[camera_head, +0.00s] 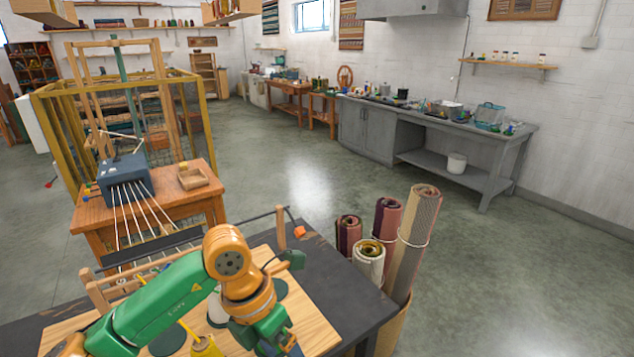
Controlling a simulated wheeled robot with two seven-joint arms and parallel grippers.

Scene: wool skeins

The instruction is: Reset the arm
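My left arm (165,305), green and orange, comes in from the lower left and bends over the wooden board at the front. Its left gripper (286,344) points down near the bottom edge of the picture, over the right part of the board. The fingertips are small and partly cut off, so I cannot tell whether they are open or hold anything. My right arm and gripper do not show.
The wooden board (312,325) lies on a dark table (352,297). A yellow object (207,347) and dark green round pieces (168,340) are near the arm. A wooden rack stands behind it. Rolled rugs (415,240) stand right of the table. Open floor lies beyond.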

